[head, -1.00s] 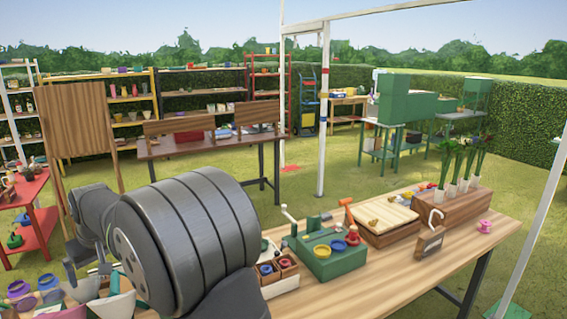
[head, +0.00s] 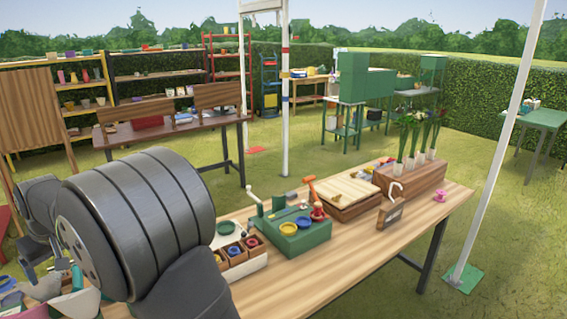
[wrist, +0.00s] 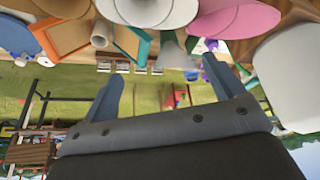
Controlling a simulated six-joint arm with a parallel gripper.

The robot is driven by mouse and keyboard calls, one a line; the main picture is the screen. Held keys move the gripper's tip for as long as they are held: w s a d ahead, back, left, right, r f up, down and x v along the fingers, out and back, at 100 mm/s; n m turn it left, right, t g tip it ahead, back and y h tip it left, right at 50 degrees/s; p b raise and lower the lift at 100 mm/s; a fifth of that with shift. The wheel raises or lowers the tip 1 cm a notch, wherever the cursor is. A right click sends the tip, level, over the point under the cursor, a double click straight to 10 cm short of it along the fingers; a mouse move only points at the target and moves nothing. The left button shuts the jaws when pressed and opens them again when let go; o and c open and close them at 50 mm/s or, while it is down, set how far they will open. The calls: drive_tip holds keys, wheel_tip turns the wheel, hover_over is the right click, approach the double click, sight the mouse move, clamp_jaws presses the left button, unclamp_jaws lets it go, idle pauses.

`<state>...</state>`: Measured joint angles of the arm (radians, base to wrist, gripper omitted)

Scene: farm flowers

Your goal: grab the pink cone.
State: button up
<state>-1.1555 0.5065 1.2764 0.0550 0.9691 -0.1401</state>
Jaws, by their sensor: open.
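A pink cone-like wrap (wrist: 236,18) shows at the top of the wrist view, partly cut off by the frame edge, with white and grey cones (wrist: 150,10) to its left. My gripper (wrist: 165,78) is open, its two blue-grey fingers spread wide with nothing between them. The pink shape lies above and apart from the right finger.
A wooden table (head: 350,255) holds a green box (head: 300,238), small pots, a wooden planter with flowers (head: 412,180) and a pink spool (head: 440,194). A white post (head: 500,140) stands right of the table. Another white cone (wrist: 290,60) sits at the right of the wrist view.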

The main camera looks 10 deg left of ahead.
drive_tip(key=shift+s+a, duration=0.1)
drive_tip(key=s+a+f+n+g+h, duration=0.2)
drive_tip(key=s+a+n+h, duration=0.1)
drive_tip(key=s+a+n, duration=0.3)
drive_tip(key=f, duration=0.5)
drive_tip(key=s+f, duration=0.1)
drive_tip(key=f, duration=0.5)
drive_tip(key=a+f, duration=0.1)
drive_tip(key=f, duration=0.4)
drive_tip(key=shift+s+a+f, duration=0.1)
drive_tip(key=shift+s+f, duration=0.2)
drive_tip(key=shift+f, duration=0.05)
drive_tip(key=shift+c, duration=0.5)
drive_tip(key=c, duration=0.6)
